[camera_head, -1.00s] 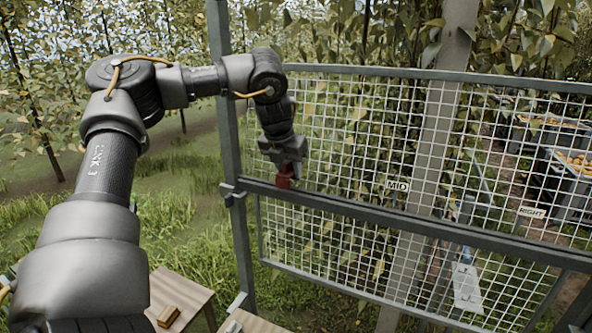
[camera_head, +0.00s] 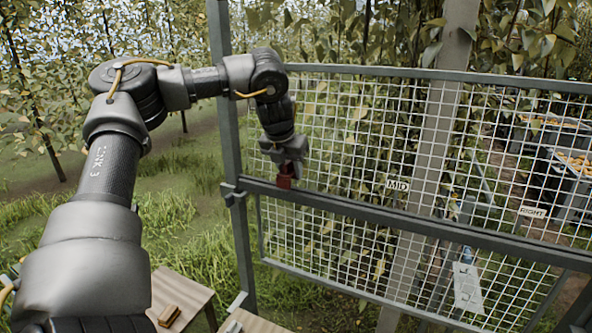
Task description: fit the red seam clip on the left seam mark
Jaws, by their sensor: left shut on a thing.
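My left gripper (camera_head: 284,165) hangs down from the arm at the left part of the wire mesh panel. It is shut on the red seam clip (camera_head: 284,182), which shows just below its fingers. The clip is at the dark horizontal rail (camera_head: 345,207), near the rail's left end; I cannot tell whether it touches or sits on it. The left seam mark is not visible, perhaps hidden behind the clip and gripper. The MID label (camera_head: 397,185) and RIGHT label (camera_head: 532,212) stand along the rail to the right. My right gripper is not in view.
A grey upright post (camera_head: 228,120) stands just left of the clip. Wooden tables (camera_head: 190,297) are at the bottom, one with a brown block (camera_head: 169,315). A white tag (camera_head: 467,287) hangs on the lower mesh. Fruit bins (camera_head: 545,130) stand behind the panel.

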